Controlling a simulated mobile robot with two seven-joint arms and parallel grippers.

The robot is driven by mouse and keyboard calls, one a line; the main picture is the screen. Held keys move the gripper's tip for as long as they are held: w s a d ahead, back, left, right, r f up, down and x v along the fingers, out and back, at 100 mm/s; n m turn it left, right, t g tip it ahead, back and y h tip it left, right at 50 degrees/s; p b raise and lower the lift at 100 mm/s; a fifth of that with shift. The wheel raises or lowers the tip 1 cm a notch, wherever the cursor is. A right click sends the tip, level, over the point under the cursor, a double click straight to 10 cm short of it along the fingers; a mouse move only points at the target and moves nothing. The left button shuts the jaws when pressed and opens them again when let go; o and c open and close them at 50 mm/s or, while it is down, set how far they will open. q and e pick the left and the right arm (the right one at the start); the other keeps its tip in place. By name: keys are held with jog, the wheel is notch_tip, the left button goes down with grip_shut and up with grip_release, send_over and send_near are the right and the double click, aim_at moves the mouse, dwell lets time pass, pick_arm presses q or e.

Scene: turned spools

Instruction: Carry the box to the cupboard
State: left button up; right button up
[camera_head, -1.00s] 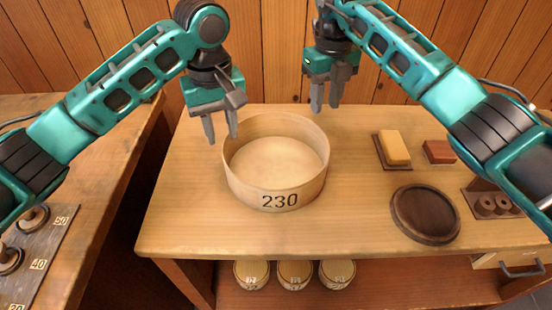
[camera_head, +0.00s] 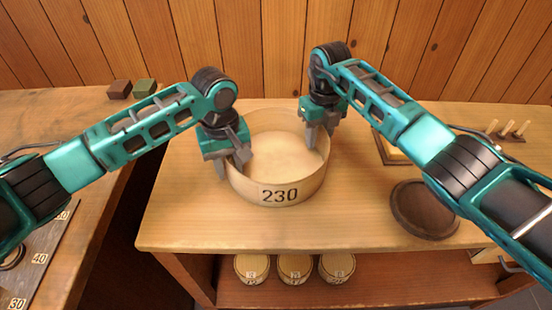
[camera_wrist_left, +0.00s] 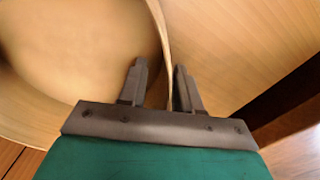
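In the left wrist view, the left gripper's fingers (camera_wrist_left: 163,85) stand apart, one inside and one outside the tub's wall (camera_wrist_left: 160,25), with a gap beside the wall. My right gripper (camera_head: 320,138) is at the right rim, its fingers apart; whether they touch the wall cannot be told. No cupboard is clearly identifiable.
Several small round boxes (camera_head: 295,268) stand on the shelf under the bench top. A dark round dish (camera_head: 422,212) lies to the right. Small dark and green blocks (camera_head: 145,88) sit on the left table (camera_head: 60,110). A pegged rack (camera_head: 507,131) stands at far right.

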pick_arm(q)
jog(key=shift+f, duration=0.55)
pick_arm(e)
jog(key=shift+f, duration=0.55)
pick_arm(q)
jog(key=shift+c, duration=0.4)
pick_arm(e)
jog(key=shift+c, duration=0.4)
pick_arm(q)
grip_shut()
pick_arm(e)
grip_shut()
